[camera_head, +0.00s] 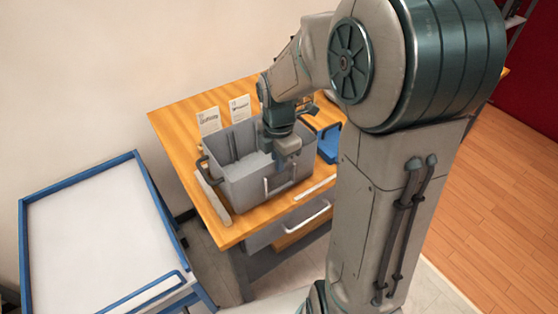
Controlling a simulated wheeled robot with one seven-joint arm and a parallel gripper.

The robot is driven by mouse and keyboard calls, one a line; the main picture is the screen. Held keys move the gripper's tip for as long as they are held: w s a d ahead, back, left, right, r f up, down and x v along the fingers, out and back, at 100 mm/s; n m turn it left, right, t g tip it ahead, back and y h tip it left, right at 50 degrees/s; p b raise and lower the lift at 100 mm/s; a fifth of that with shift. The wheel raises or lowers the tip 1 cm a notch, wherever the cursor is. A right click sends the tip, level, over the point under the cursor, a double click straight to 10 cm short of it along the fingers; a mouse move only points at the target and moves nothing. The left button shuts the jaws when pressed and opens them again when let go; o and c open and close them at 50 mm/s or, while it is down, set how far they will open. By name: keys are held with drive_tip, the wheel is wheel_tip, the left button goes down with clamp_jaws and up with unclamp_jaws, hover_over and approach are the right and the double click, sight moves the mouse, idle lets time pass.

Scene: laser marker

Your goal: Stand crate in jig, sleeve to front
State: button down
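A grey open-topped crate (236,190) stands upright on the wooden bench, with a dark handle on its left side and a pale upright piece on its front wall. I cannot tell which part is the sleeve. Pale strips lie beside the crate, one at the left (213,194) and one at the front right (316,188); they may belong to the jig. My gripper (288,160) points down at the crate's front right rim. Its fingertips are small and partly merged with the crate, so its grip is unclear.
The wooden bench (180,120) has a drawer with a pale handle below. Two printed cards (209,121) stand behind the crate. A blue object (330,146) is at the right, partly behind my arm. A white cart top with blue edging (90,235) is clear at the left.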

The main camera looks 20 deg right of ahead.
drive_tip(key=shift+f, duration=0.55)
drive_tip(key=c, duration=1.6)
unclamp_jaws()
drive_tip(key=shift+c, duration=0.2)
wheel_tip(320, 180, up, 12)
drive_tip(key=s+f+m+t, duration=0.2)
drive_tip(key=s+m, duration=1.2)
drive_tip(key=m, duration=0.7)
drive_tip(key=shift+s+m+t, duration=0.25)
drive_tip(key=shift+m+t, duration=0.05)
drive_tip(key=shift+t, duration=0.3)
